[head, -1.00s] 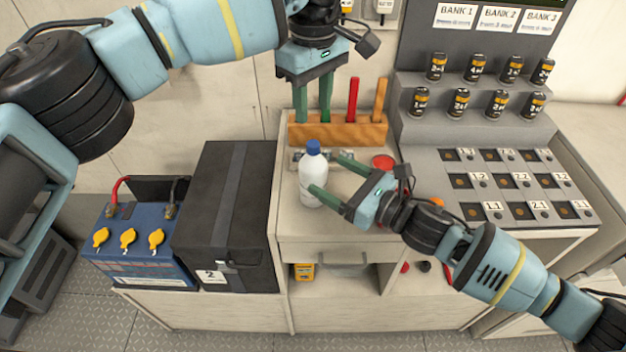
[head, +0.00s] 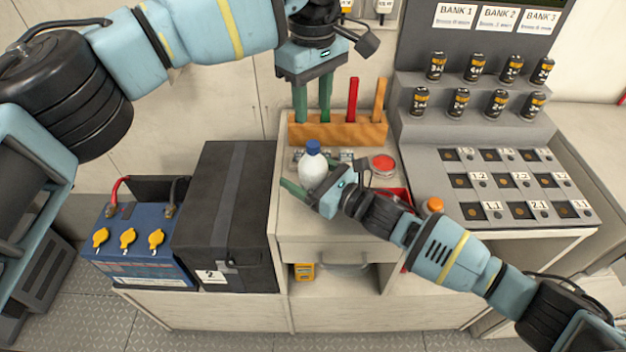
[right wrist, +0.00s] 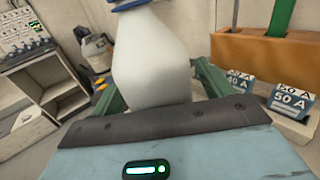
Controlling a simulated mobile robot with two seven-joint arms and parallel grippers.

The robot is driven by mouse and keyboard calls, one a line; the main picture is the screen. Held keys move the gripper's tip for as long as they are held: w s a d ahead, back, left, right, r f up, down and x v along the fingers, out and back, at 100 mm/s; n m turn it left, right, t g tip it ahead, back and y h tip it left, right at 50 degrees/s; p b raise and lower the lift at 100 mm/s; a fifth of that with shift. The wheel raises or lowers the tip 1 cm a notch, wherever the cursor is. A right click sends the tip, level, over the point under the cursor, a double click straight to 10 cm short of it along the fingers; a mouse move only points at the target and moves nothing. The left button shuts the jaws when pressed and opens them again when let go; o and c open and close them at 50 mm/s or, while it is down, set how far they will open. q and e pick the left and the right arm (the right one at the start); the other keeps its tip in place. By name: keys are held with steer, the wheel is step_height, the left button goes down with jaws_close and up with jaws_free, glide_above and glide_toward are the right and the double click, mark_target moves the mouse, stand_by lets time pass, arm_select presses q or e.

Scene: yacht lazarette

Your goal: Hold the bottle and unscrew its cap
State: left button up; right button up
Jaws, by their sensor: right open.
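The white bottle (head: 312,172) with its blue cap (head: 313,147) stands upright on the cabinet top, and the cap sits on its neck. My right gripper (head: 308,178) is open around the bottle's body, low down. In the right wrist view, the white bottle (right wrist: 152,62) stands between the two green fingers, close to the palm; its cap is cut off at the top edge. In the head view the far finger is mostly hidden.
The wooden rack (head: 340,133) holds a red handle (head: 352,100) and an orange one (head: 379,98). A black box (head: 225,215) and a blue battery (head: 135,245) are at the left. Labelled fuse blocks (right wrist: 290,102) stand near the rack.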

mark_target(313, 143)
jaws_close()
arm_select(q)
steer(key=m, duration=1.3)
steer(key=shift+m, duration=0.3)
steer(key=shift+f, duration=4)
steer(key=shift+c, duration=0.2)
